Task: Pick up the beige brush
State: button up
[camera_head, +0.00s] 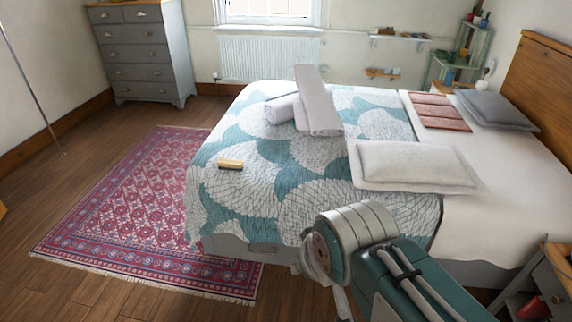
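The beige brush (231,164) lies on the bed's teal and white patterned quilt (240,206), near the bed's left edge. It looks like a small block with a light top and a darker underside. My arm comes in from the lower right, and its grey and teal links show in front of the bed's near side. The brush is up and to the left of the arm, well apart from it. The fingertips of my gripper cannot be made out.
Rolled and folded towels (318,104) lie behind the brush. A white pillow (412,165) lies to its right. A patterned red rug (140,205) covers the floor left of the bed. A nightstand (552,285) stands at the lower right, and a grey dresser (145,55) at the back left.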

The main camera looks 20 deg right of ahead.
aim_at(227, 163)
jog(key=i+j+z, duration=0.3)
jog(key=i+j, duration=0.5)
jog(key=i, duration=0.15)
jog(key=i+j+z, duration=0.3)
jog(key=i+j, duration=0.6)
jog(key=j, duration=0.15)
jog(key=i, duration=0.25)
